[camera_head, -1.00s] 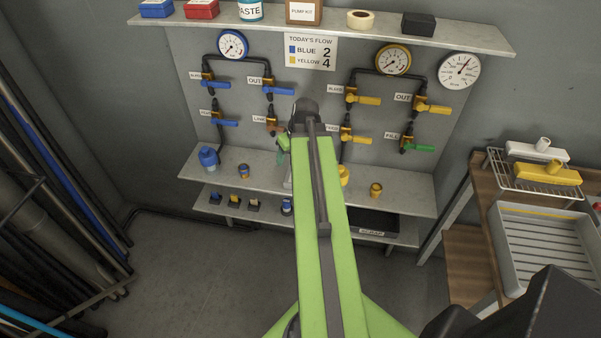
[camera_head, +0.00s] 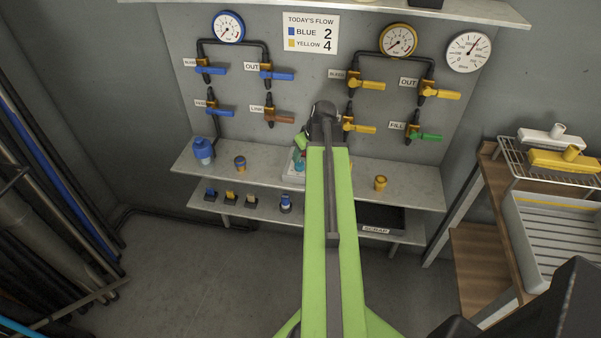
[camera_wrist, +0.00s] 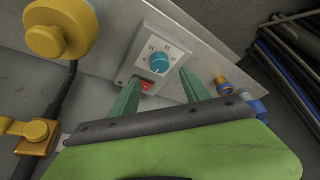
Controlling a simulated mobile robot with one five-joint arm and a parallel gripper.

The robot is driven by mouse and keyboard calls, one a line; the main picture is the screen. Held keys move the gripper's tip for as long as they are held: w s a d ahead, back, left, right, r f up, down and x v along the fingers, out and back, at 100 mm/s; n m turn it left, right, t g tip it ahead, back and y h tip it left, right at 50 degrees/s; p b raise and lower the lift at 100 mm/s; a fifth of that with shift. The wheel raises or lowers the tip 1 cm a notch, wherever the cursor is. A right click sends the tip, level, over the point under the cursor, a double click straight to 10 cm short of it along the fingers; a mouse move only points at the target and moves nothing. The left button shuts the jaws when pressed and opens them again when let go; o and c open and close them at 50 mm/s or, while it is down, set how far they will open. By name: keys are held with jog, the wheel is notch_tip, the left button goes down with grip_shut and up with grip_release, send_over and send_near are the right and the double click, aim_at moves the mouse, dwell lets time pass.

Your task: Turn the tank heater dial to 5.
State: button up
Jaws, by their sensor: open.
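The tank heater dial (camera_wrist: 159,62) is a round blue knob on a pale box with printed numbers around it. I cannot surely read where it points. A red switch (camera_wrist: 147,87) sits on the same box. In the head view the box (camera_head: 291,172) stands on the upper shelf, partly hidden by my arm. My gripper (camera_wrist: 161,76) is open, its two green fingers on either side of the line to the dial. Nothing is between the fingers, and they look short of the knob. In the head view my gripper (camera_head: 300,155) is mostly hidden by its own arm.
A blue pot (camera_head: 203,149) and a small blue-and-orange pot (camera_head: 240,163) stand left on the shelf. A yellow pot (camera_head: 380,183) stands right. Valve handles such as the brown one (camera_head: 280,117) jut from the wall panel above.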

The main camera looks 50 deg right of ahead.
aim_at(300, 164)
jog(key=b+x, duration=0.5)
jog(key=x, duration=0.2)
jog(key=shift+w+f, duration=0.15)
jog(key=shift+f, duration=0.1)
jog(key=shift+r, duration=0.1)
jog(key=shift+c, duration=0.4)
grip_shut()
